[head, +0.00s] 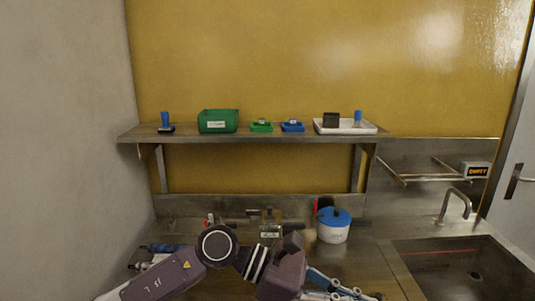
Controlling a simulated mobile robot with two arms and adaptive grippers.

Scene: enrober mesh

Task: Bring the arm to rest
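My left arm comes in from the lower left and bends across the front of the worktop. Its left gripper (345,289) is low in the head view, right of the dark wrist and partly cut off by the bottom edge. Its linkage shows, but whether the fingers are open or shut, or hold anything, is unclear. My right gripper is not in view.
A white pot with a blue lid (333,226) stands on the worktop behind the gripper. A sink (470,262) with a tap (457,204) is at right. Above, a shelf (230,138) holds a green bin (218,121), small trays and a white tray (345,127).

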